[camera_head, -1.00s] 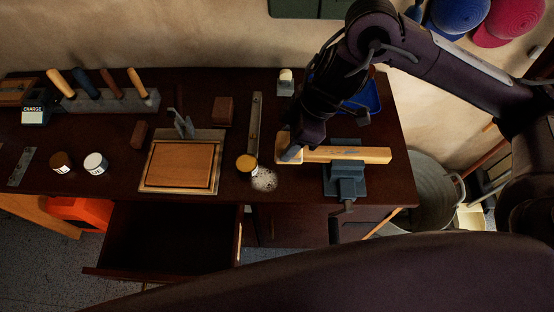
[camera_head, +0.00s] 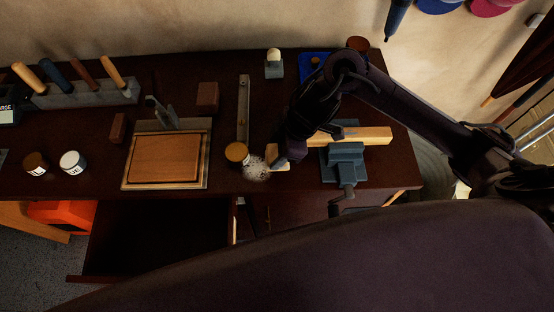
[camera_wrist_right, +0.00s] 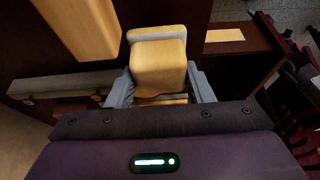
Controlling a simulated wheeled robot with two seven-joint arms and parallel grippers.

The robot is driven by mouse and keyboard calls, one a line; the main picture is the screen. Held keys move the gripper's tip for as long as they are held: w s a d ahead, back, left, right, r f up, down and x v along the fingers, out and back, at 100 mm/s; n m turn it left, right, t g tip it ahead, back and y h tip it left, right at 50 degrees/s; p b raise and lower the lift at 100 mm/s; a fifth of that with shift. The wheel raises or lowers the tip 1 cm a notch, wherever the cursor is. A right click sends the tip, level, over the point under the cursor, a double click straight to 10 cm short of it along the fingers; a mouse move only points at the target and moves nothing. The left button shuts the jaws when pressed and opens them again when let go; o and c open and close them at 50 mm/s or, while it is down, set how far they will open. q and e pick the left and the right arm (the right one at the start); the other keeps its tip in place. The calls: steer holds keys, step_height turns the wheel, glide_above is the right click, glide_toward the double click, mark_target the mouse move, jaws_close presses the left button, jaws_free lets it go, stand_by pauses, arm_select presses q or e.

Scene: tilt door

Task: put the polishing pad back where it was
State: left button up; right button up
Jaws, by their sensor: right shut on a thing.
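The polishing pad, a wooden block with a pale layer on one face, shows in the wrist view (camera_wrist_right: 159,65) and small in the head view (camera_head: 274,152). My right gripper (camera_head: 285,160) is shut on it; in the wrist view its two grey fingers (camera_wrist_right: 161,88) flank the block. In the head view the pad is just left of the clamped wooden bar (camera_head: 362,136), beside a patch of white powder (camera_head: 256,168) near the bench's front edge. I cannot tell whether the pad touches the bench. My left gripper is not in view.
A grey vise (camera_head: 343,162) holds the bar on the right. A jar with a tan lid (camera_head: 237,152) stands close left of the powder, by a metal ruler (camera_head: 243,105). A framed wooden board (camera_head: 165,158) lies further left. An open drawer (camera_head: 155,240) sticks out below.

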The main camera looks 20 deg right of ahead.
steer(key=shift+f, duration=0.4)
step_height(320, 180, down, 2)
steer(key=shift+f+b, duration=0.25)
steer(key=shift+b, duration=0.1)
steer(key=shift+f, duration=0.35)
steer(key=o, duration=0.9)
steer(key=p+v, duration=0.2)
steer(key=v, duration=1)
steer(key=shift+s, duration=0.1)
